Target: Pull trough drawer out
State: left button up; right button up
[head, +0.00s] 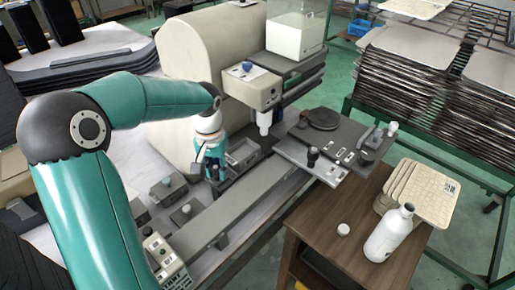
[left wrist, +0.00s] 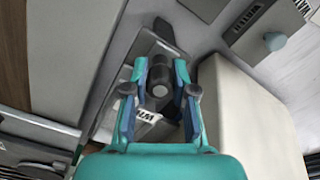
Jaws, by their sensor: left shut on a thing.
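The trough drawer (head: 243,152) is a small grey open tray set in the grey machine bed, under the beige housing. My left gripper (head: 214,174) reaches down at the drawer's left end, and its fingers partly hide that end. In the left wrist view, the teal and blue fingers (left wrist: 160,84) are shut on a dark rounded knob (left wrist: 158,72). A grey surface with a white printed label (left wrist: 146,117) lies below the knob. How far the drawer is out I cannot tell. My right gripper is not in view.
A beige machine housing (head: 214,60) rises right behind the gripper. A long grey rail (head: 240,213) runs in front. Small knobbed boxes (head: 168,186) stand to the left. A wooden table (head: 345,255) with a white bottle (head: 389,234) is at the right.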

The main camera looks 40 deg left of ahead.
pick_arm(q)
jog(key=shift+s+a+b, duration=0.15)
jog(key=shift+s+b, duration=0.35)
jog(key=shift+s, duration=1.2)
jog(key=o, duration=0.8)
notch_tip(320, 180, up, 7)
jog(key=p, duration=0.5)
jog(key=shift+p, duration=0.35)
